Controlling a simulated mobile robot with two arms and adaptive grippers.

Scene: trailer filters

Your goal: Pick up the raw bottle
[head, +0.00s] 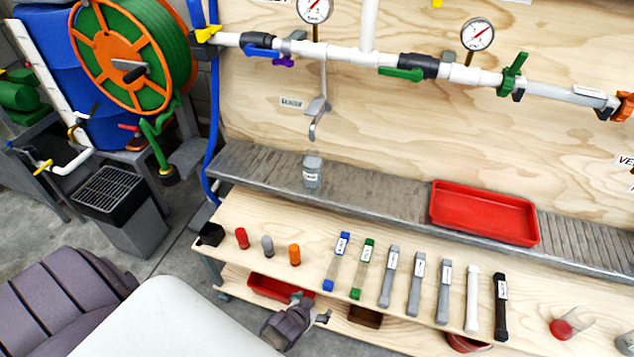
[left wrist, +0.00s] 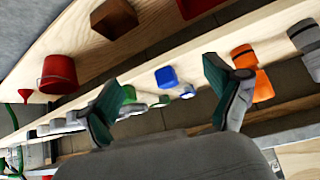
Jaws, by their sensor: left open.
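A small clear bottle with a grey top and a white label (head: 312,172) stands upright on the grey ribbed ledge (head: 380,195), below a small tap spout in the head view. Its label is too small to read for certain; I take it as the raw bottle. My left gripper (head: 312,308) is low in the head view, in front of the lower shelf, well below and apart from the bottle. In the left wrist view the left gripper's two fingers (left wrist: 167,90) are spread with nothing between them. I do not make out the bottle there. My right gripper is not in view.
A red tray (head: 484,212) sits on the ledge at right. A clear red-ended container (head: 570,325) is at lower right. Pipes and gauges run above.

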